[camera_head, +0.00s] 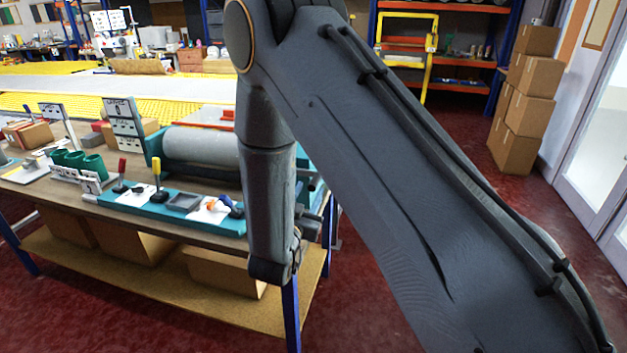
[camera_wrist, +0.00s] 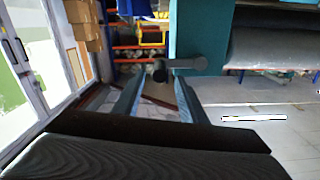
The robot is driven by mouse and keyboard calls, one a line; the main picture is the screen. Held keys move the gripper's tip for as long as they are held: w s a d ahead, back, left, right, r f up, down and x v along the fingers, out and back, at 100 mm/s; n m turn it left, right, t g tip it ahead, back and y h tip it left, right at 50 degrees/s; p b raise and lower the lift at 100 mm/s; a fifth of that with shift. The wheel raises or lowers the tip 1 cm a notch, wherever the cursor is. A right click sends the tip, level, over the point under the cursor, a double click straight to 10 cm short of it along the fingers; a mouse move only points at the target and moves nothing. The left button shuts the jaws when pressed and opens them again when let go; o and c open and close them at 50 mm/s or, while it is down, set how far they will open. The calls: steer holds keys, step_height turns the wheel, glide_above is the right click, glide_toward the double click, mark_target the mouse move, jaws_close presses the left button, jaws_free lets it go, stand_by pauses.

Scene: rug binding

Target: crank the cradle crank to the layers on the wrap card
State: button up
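The crank (camera_wrist: 187,66) is a dark grey arm with a round knob, on the teal end plate of the cradle (camera_wrist: 205,35) in the wrist view. My gripper (camera_wrist: 160,80) is open, its two fingers apart, with the knob just ahead of or between the fingertips; I cannot tell if they touch. In the head view the cradle (camera_head: 153,147) holds a grey roll (camera_head: 200,147), and my arm hides most of its right end. A grey upright card (camera_head: 125,117) with dark markings stands behind the cradle's left end; its text is too small to read, so I cannot confirm it is the wrap card.
A teal tray (camera_head: 150,207) with a yellow-handled and a red-handled lever lies along the bench front. Green cups (camera_head: 75,160) and a second upright card (camera_head: 50,112) stand at left. Cardboard boxes (camera_head: 525,100) are stacked by the right wall. Red floor right of the bench is clear.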

mark_target(314, 180)
steer(key=p+x, duration=0.1)
steer(key=x, duration=0.4)
steer(key=shift+w+d, duration=0.15)
steer(key=shift+w, duration=0.2)
steer(key=shift+c, duration=0.3)
jaws_close()
